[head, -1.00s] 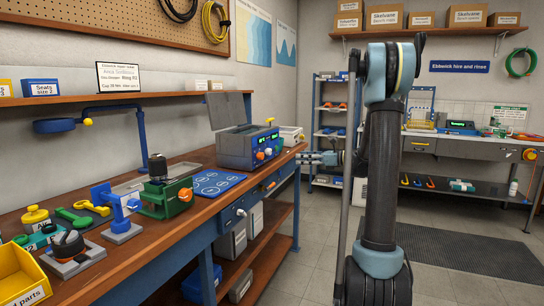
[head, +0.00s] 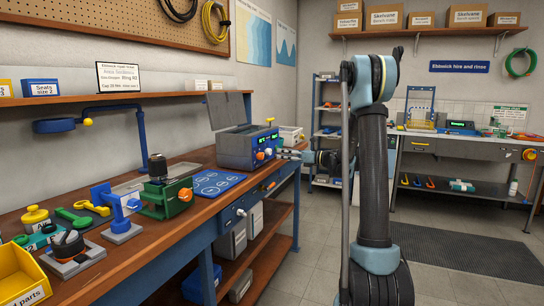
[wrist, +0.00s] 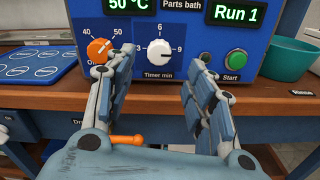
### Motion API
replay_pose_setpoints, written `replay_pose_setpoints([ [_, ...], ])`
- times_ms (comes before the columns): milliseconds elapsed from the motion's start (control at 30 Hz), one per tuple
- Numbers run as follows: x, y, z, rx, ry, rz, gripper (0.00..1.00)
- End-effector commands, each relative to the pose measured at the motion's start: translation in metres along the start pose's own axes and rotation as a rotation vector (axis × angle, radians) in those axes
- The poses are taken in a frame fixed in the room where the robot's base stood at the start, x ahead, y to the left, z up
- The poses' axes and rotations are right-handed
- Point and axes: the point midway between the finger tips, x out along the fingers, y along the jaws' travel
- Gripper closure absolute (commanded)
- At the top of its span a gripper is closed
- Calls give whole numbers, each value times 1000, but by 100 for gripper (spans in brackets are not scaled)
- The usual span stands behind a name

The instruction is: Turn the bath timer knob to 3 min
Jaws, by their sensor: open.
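The parts bath (head: 235,150) is a grey box with a blue front panel and a raised lid, on the bench. Its white timer knob (wrist: 159,51) shows in the wrist view, above the label "Timer min", with marks 3 at left, 6 at top and 9 at right. I cannot clearly tell where its pointer stands. My gripper (wrist: 164,62) is open, its fingers at either side of the knob in the picture, with no clear contact. In the head view my gripper (head: 286,152) is close to the bath's front.
An orange knob (wrist: 99,50) marked 40 and 50 is close to my left finger. A green Start button (wrist: 236,59) is right of my right finger. A teal bowl (wrist: 289,58) stands at the right. The blue mat (wrist: 35,66) lies at the left. An orange drawer handle (wrist: 127,140) is below.

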Motion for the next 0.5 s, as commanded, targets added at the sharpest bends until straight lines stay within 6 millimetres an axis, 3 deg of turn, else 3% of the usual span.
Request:
replay_pose_setpoints([
  [233, 43, 1, 0, 0, 1, 3, 50],
  [500, 67, 0, 0, 0, 0, 2, 50],
])
